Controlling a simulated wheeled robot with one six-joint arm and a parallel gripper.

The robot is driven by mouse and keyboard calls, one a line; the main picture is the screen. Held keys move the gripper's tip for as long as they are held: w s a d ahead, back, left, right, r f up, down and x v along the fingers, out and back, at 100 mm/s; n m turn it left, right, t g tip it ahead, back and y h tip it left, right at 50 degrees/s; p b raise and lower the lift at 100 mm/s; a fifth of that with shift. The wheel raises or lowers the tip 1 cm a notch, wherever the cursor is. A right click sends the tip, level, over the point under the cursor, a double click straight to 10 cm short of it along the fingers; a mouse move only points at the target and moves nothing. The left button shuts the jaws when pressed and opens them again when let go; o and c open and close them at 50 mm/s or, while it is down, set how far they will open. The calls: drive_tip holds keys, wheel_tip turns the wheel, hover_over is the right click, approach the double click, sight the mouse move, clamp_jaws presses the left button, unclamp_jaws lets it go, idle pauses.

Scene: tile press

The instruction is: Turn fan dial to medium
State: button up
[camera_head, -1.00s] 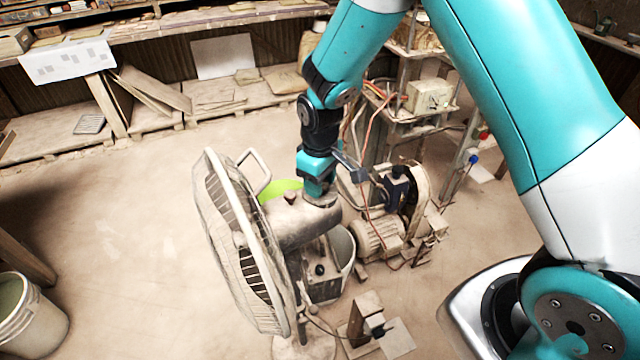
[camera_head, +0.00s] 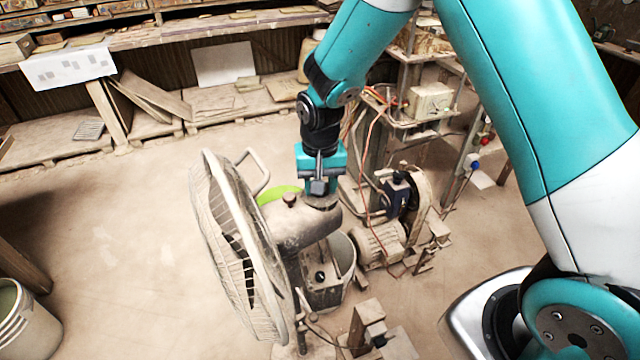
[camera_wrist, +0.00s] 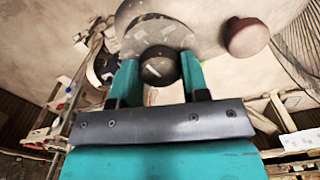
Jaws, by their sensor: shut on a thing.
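The pedestal fan stands left of centre in the head view, its dusty round cage (camera_head: 225,245) facing left and its motor housing (camera_head: 305,222) behind. My gripper (camera_head: 322,192) is at the rear end of the housing, pointing down, with its fingertips largely hidden there. In the wrist view, my gripper (camera_wrist: 160,75) is shut on a dark round dial (camera_wrist: 160,66) that sits between the two teal fingers, in front of the round end of the housing. A separate brownish knob (camera_wrist: 247,37) stands clear of the fingers; it also shows on top of the housing in the head view (camera_head: 290,200).
A control box (camera_head: 322,270) with a small black knob is below the housing. A bucket (camera_head: 345,255) and a motor-driven machine (camera_head: 380,238) stand close on the right. Another bucket (camera_head: 25,320) is at the lower left. The floor left of the fan is clear.

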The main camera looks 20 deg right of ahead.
drive_tip(key=shift+m, duration=0.5)
drive_tip(key=o, duration=0.9)
drive_tip(key=shift+o, duration=0.2)
wheel_tip(320, 180, up, 17)
drive_tip(key=b, duration=0.3)
drive_tip(key=shift+r, duration=0.2)
drive_tip(key=s+a+n+y, duration=0.2)
drive_tip(key=s+n, duration=0.3)
drive_tip(key=s, duration=0.7)
drive_tip(key=s+a+n+y+b, duration=0.1)
drive_tip(key=s+n, duration=0.4)
drive_tip(key=s, duration=0.7)
drive_tip(key=shift+s+a+f+n+y, duration=0.2)
drive_tip(key=shift+s+a+n+y, duration=0.2)
drive_tip(key=shift+a+y, duration=0.3)
